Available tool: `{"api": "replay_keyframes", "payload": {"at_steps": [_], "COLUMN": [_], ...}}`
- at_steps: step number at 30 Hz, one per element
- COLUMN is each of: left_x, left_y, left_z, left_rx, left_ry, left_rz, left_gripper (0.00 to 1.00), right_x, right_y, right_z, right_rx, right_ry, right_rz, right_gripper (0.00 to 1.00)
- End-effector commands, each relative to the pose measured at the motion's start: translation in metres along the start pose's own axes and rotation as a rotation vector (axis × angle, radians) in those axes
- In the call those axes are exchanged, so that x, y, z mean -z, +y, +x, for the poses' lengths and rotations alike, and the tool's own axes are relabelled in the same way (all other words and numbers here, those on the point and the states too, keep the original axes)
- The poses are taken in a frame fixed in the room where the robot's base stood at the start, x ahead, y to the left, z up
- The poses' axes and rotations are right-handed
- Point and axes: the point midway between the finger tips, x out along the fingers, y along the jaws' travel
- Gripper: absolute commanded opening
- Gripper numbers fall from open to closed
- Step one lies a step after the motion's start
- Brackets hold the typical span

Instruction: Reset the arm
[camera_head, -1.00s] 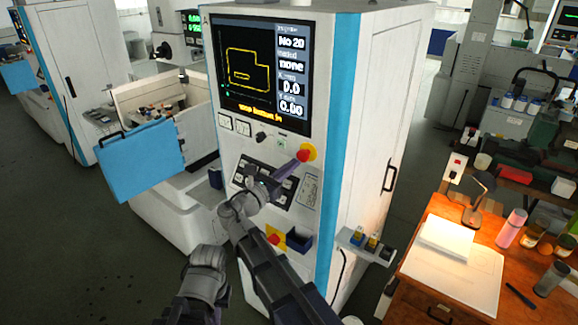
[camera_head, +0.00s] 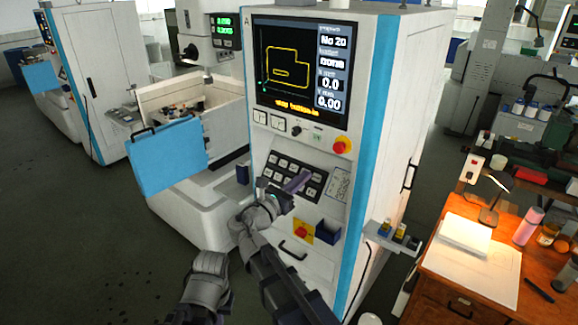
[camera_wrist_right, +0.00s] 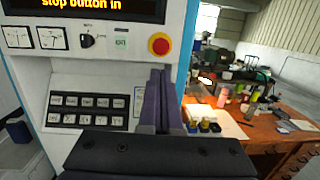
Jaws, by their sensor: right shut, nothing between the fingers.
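My right gripper (camera_head: 303,175) is shut and empty. In the head view it is in front of the white machine's keypad (camera_head: 283,171), below and left of the red mushroom button (camera_head: 342,146) on a yellow base. The gripper is apart from the button. In the right wrist view the closed fingers (camera_wrist_right: 160,95) point up, with the red button (camera_wrist_right: 159,44) just above their tips in the picture and the keypad (camera_wrist_right: 88,108) to the left. The machine's screen (camera_head: 298,70) shows a yellow outline, and its bottom line reads "stop button in" in the wrist view. My left gripper is not in view.
A small shelf (camera_head: 391,238) sticks out on the right. A wooden desk (camera_head: 455,281) stands further right. An open blue door (camera_head: 168,155) is at left.

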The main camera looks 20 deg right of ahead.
Motion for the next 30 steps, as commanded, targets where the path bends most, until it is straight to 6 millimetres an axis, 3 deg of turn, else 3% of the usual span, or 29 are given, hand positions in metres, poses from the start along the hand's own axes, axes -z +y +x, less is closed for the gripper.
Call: {"api": "replay_keyframes", "payload": {"at_steps": [2, 5, 8, 11, 15, 18, 21, 27, 30], "left_x": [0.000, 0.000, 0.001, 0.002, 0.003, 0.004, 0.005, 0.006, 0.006], "left_y": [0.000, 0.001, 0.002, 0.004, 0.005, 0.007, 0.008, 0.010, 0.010], "left_z": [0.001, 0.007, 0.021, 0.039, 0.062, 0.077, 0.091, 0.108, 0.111], "left_rx": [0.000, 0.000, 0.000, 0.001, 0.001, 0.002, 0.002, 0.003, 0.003], "left_ry": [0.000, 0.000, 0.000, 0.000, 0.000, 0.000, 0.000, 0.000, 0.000], "left_rz": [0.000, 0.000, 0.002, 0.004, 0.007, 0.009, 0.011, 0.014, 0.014], "left_gripper": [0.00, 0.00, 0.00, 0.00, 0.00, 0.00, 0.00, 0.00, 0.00], "right_x": [0.001, 0.018, 0.061, 0.122, 0.204, 0.253, 0.288, 0.320, 0.324], "right_y": [0.000, -0.007, -0.021, -0.038, -0.059, -0.071, -0.079, -0.089, -0.092], "right_z": [0.000, -0.004, -0.015, -0.039, -0.091, -0.138, -0.188, -0.264, -0.284], "right_rx": [0.001, 0.015, 0.064, 0.173, 0.417, 0.643, 0.885, 1.287, 1.402], "right_ry": [0.003, 0.052, 0.183, 0.372, 0.631, 0.787, 0.902, 1.012, 1.026], "right_rz": [0.004, 0.069, 0.244, 0.494, 0.832, 1.028, 1.169, 1.293, 1.309], "right_gripper": [0.00, 0.00, 0.00, 0.00, 0.00, 0.00, 0.00, 0.00, 0.00]}}
